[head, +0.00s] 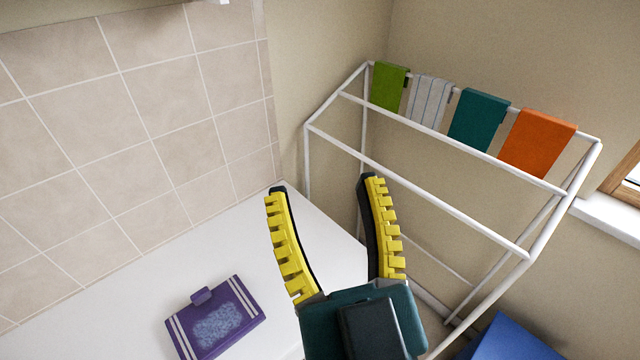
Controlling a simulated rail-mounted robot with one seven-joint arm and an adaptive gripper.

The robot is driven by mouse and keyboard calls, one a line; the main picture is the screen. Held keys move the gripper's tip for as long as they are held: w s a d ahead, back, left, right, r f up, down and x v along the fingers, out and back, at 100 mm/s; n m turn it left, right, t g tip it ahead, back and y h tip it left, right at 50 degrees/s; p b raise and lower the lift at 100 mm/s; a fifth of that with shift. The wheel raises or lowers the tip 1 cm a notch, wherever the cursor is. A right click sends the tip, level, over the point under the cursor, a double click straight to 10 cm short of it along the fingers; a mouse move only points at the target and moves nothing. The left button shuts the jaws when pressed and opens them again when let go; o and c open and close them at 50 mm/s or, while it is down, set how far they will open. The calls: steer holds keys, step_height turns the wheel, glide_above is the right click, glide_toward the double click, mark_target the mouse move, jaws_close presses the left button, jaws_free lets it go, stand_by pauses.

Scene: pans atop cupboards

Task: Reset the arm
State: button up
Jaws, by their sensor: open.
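My gripper (320,188) shows at the lower middle of the head view. Its two long dark fingers have yellow ribbed pads and stand wide apart. Nothing is between them. It is in front of the right end of a white counter (150,275), with the drying rack beyond it. My arm behind the gripper is mostly out of view.
A purple cloth (245,300) with pale stripes lies on the counter, left of my gripper. A white rack (440,198) at the right holds green (389,87), striped (429,102), teal (478,120) and orange (538,142) cloths. A blue object (508,340) is low right. A tiled wall (130,130) bounds the left.

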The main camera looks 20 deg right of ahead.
step_height(320, 180, up, 16)
steer(key=p, duration=1.6)
